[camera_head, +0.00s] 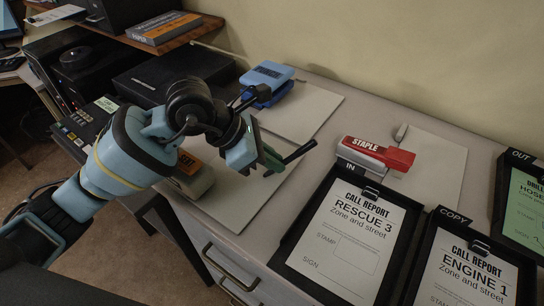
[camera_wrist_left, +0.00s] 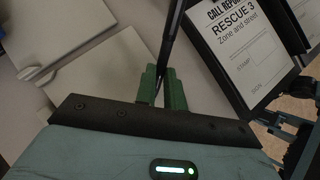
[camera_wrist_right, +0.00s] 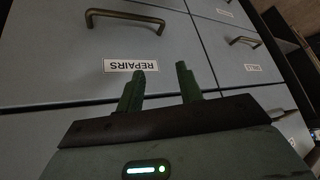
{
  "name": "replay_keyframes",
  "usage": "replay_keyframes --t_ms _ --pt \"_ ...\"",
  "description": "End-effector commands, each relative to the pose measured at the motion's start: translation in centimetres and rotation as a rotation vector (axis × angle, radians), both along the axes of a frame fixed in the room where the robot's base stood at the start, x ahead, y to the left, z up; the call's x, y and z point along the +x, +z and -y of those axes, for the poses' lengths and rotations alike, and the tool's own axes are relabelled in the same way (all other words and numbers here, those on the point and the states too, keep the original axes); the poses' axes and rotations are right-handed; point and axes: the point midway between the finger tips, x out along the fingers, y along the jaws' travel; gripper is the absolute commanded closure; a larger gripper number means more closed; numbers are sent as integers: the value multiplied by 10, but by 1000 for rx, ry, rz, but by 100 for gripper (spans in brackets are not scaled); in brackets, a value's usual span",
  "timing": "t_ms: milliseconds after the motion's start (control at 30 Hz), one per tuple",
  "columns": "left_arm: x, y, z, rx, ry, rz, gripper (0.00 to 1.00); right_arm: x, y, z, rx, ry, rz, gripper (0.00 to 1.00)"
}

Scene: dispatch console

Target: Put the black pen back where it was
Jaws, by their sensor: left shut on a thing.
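The black pen (camera_head: 299,152) is in my left gripper (camera_head: 270,158), above the pale sheets on the desk. In the left wrist view the dark pen (camera_wrist_left: 172,35) stands between the green fingers of my left gripper (camera_wrist_left: 162,88) and runs up past the top edge. The gripper is shut on it. My right gripper (camera_wrist_right: 159,85) shows only in the right wrist view. Its fingers are apart with nothing between them, in front of a drawer labelled REPAIRS (camera_wrist_right: 131,66).
A tan block (camera_head: 192,182) is beside my left arm. Black trays hold call reports for RESCUE 3 (camera_head: 346,240) and ENGINE 1 (camera_head: 466,277). An OUT tray (camera_head: 505,200) is at the right.

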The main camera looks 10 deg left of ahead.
Motion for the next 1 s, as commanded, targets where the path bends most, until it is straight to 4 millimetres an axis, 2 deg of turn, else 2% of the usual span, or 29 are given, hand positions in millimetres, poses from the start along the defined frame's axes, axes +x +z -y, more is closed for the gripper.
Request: replay_keyframes --t_ms 67,100,233,500,667,1000 --pt "0 -4 0 0 0 -2 100 -1 -2 0 -1 0 -3 64" --pt "0 -3 0 1 0 0 84 -1 -1 0 0 0 -2 64" --pt "0 -2 0 1 0 0 68 -1 -1 0 0 0 -2 64" --pt "0 -1 0 0 0 0 68 -1 -1 0 0 0 -1 64" --pt "-1 7 -5 0 1 2 68 0 1 0 0 0 1 64" --pt "-17 56 -43 1 2 3 68 0 1 0 0 0 1 64"
